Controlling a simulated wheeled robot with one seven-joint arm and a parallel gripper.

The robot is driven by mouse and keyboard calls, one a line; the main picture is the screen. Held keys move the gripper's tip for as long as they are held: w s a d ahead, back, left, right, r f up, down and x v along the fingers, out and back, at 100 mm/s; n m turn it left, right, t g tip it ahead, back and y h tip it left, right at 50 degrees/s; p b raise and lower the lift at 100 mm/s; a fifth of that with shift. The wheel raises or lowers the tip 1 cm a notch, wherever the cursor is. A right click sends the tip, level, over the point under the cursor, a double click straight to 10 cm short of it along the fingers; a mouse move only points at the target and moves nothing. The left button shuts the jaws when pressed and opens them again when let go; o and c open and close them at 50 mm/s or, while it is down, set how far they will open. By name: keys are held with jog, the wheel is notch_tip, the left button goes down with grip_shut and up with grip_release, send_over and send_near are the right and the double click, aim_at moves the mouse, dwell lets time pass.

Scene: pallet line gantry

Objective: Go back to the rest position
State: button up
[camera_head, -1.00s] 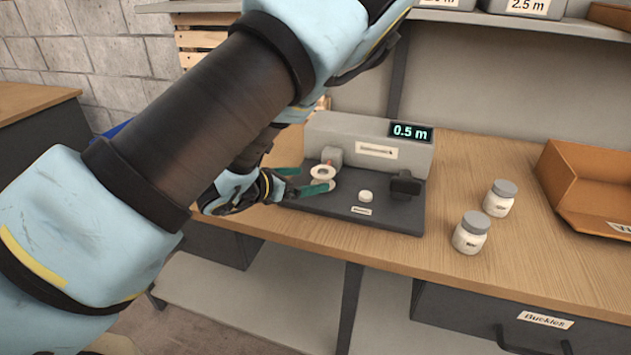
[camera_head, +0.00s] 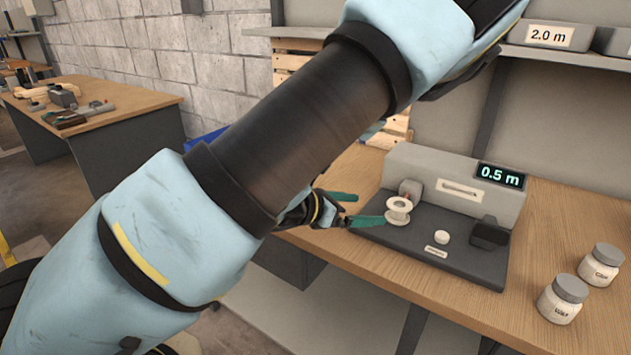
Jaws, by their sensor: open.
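My gripper (camera_head: 362,209) has two green fingers held apart, with nothing between them. It is at the left edge of the dark base of a grey machine (camera_head: 440,178) on the wooden bench. A white spool (camera_head: 398,211) sits on the machine just right of the fingertips. I cannot tell whether the lower finger touches the spool or the base. My arm crosses the view from lower left to upper right and hides part of the bench and wall behind it.
The machine's display (camera_head: 499,176) reads 0.5 m. Two white jars with grey lids, a front one (camera_head: 562,299) and a rear one (camera_head: 601,265), stand at the right. A shelf (camera_head: 570,53) with grey bins is above. Another bench (camera_head: 130,102) with tools stands far left.

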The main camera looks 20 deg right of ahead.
jog(key=w+a+n, duration=0.1)
jog(key=w+a+n+t, duration=0.1)
jog(key=w+n, duration=0.1)
jog(key=w+a+n+t+y, duration=0.1)
jog(key=w+n, duration=0.1)
jog(key=shift+w+f, duration=0.2)
jog(key=shift+f, duration=0.05)
jog(key=w+a+n+t+y, duration=0.1)
jog(key=w+a+n, duration=0.1)
jog(key=n, duration=0.1)
jog(key=w+a+n+t+y, duration=0.1)
jog(key=w+a+n, duration=0.1)
jog(key=n, duration=0.1)
jog(key=w+a+n+t+y, duration=0.1)
jog(key=w+a+n, duration=0.1)
jog(key=w+n, duration=0.1)
jog(key=shift+a+f, duration=0.3)
jog(key=shift+f, duration=0.05)
jog(key=w+a+r+n+g+y, duration=0.15)
jog(key=a+n+y, duration=0.65)
jog(key=a+n, duration=1.55)
jog(key=s+a+r+n+g+y, duration=0.1)
jog(key=s+a+r+n+g, duration=0.2)
jog(key=s+n, duration=0.5)
jog(key=a+r+n, duration=0.1)
jog(key=n, duration=0.5)
jog(key=shift+s+a+r, duration=0.3)
jog(key=shift+s+r, duration=0.05)
jog(key=shift+r, duration=0.05)
jog(key=shift+g, duration=0.25)
